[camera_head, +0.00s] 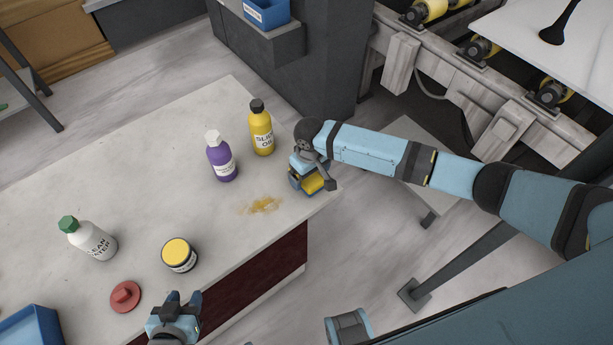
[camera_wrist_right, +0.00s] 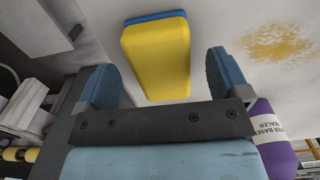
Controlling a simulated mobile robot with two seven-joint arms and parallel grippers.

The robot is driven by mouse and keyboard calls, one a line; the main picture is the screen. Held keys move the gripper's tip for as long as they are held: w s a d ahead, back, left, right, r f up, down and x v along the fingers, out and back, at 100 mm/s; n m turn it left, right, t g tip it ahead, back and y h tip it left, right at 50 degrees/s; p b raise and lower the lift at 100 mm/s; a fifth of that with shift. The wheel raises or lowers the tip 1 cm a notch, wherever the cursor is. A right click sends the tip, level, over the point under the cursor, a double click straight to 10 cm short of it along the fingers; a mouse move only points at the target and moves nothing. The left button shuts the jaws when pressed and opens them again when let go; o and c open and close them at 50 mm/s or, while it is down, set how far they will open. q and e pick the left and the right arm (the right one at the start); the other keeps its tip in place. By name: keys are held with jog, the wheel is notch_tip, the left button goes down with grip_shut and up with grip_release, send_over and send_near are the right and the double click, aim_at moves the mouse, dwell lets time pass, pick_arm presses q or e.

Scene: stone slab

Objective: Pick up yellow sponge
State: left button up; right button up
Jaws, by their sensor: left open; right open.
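The yellow sponge (camera_wrist_right: 155,62), with a blue layer along one side, lies on the stone slab in the right wrist view. In the head view the yellow sponge (camera_head: 313,184) shows at the slab's right corner, partly hidden by my right gripper (camera_head: 308,176). My right gripper is open; in its wrist view the two blue fingers (camera_wrist_right: 165,78) stand apart on either side of the sponge's near part, with gaps visible. My left gripper (camera_head: 183,300) is open and empty at the slab's front edge.
A yellow bottle (camera_head: 261,133) and a purple bottle (camera_head: 221,160) stand near my right gripper. A yellow-brown stain (camera_head: 262,205) marks the slab (camera_head: 215,275). A yellow-lidded jar (camera_head: 179,256), red lid (camera_head: 125,296), white bottle (camera_head: 92,241) and blue tray (camera_head: 32,327) are further left.

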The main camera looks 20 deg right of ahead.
notch_tip(320, 180, down, 2)
jog(key=shift+f, duration=0.2)
jog(key=c, duration=1)
jog(key=shift+r, duration=0.1)
notch_tip(320, 180, up, 20)
jog(key=shift+f+p, duration=0.1)
jog(key=shift+p, duration=0.45)
